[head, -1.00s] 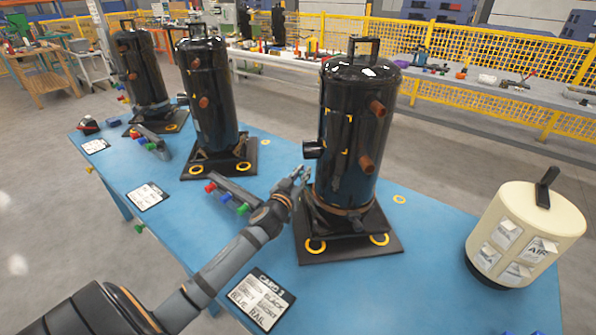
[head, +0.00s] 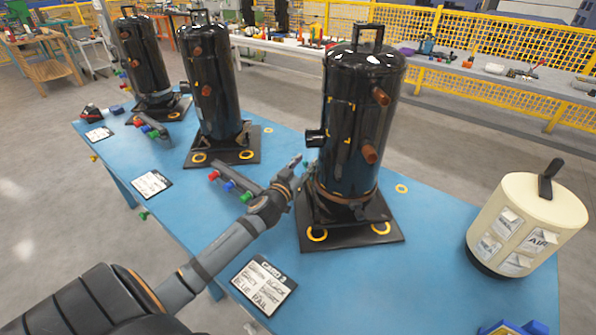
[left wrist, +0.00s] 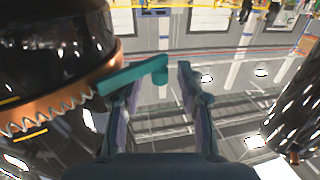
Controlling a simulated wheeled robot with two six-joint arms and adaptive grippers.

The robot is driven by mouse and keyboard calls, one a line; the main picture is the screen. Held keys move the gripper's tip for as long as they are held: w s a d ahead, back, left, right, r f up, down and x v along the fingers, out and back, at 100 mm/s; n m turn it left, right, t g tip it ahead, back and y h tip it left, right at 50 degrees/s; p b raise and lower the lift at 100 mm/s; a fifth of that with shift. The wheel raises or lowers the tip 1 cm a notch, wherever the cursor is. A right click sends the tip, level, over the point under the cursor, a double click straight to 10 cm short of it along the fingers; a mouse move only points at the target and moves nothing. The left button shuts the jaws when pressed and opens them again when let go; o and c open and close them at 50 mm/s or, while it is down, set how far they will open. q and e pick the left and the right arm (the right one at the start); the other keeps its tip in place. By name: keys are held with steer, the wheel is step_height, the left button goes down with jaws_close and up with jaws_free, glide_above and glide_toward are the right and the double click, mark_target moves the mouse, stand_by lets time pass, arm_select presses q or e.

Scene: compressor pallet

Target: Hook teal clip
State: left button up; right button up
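The teal clip (left wrist: 135,75) shows in the left wrist view. It is a bar that reaches from the copper-coloured band (left wrist: 70,100) around the base of the black compressor (head: 345,115), and its free end turns down. My left gripper (head: 297,167) is beside the left side of this nearest compressor, low down. In the left wrist view its two fingers (left wrist: 160,98) are apart, with the clip's free end in front of the gap and the bar near the left fingertip. I cannot tell whether they touch. The clip is too small to make out in the head view. My right gripper is not in view.
Two more black compressors (head: 212,85) (head: 146,60) stand farther back on the blue table (head: 420,260). A rail with coloured knobs (head: 232,186) and a card (head: 264,285) lie close to my left arm. A cream canister (head: 520,225) stands at the right.

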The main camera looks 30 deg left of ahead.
arm_select(q)
steer(key=s+d, duration=0.1)
steer(key=s, duration=1)
steer(key=shift+d, duration=0.2)
steer(key=shift+r, duration=0.1)
